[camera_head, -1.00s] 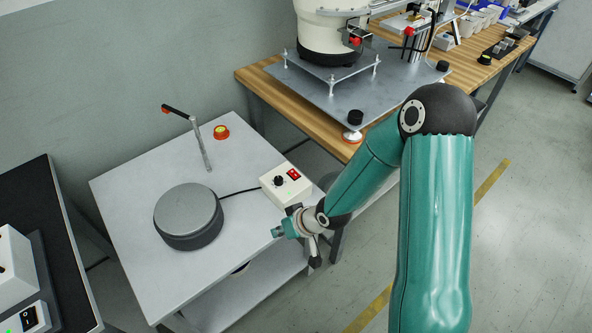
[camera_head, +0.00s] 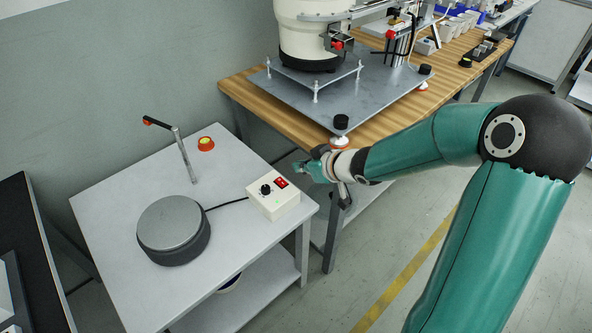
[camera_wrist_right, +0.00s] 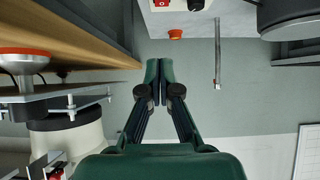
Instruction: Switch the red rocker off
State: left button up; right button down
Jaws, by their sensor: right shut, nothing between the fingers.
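The red rocker (camera_head: 281,183) sits on top of a small white control box (camera_head: 272,204), beside a black knob (camera_head: 265,190). The box stands at the right edge of a grey table, with a cable running to a round grey turntable (camera_head: 172,228). In the right wrist view the rocker (camera_wrist_right: 161,3) shows at the top edge. My right gripper (camera_head: 299,168) is shut and empty, in the air behind and to the right of the box, apart from it. Its fingers (camera_wrist_right: 159,64) are together in the right wrist view. My left gripper is not in view.
A thin upright post (camera_head: 184,157) with a dark handle and an orange-red button (camera_head: 206,143) stand at the table's back. A wooden bench (camera_head: 240,92) carrying a metal plate (camera_head: 365,100) and white machine lies behind my right forearm. A dark bench (camera_head: 40,260) is at left.

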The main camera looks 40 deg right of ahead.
jog(key=b, duration=0.4)
send_over(283, 181)
jog(key=s, duration=0.1)
notch_tip(283, 181, down, 6)
jog(key=shift+s+a+r, duration=0.1)
jog(key=shift+r, duration=0.15)
jog(key=f, duration=0.1)
jog(key=w+f+b, duration=0.1)
jog(key=shift+f, duration=0.3)
jog(key=shift+f+b, duration=0.45)
jog(key=shift+f, duration=0.25)
jog(key=shift+w+r+p, duration=0.1)
jog(key=shift+r+p, duration=0.1)
jog(key=shift+p, duration=0.6)
jog(key=shift+f, duration=0.3)
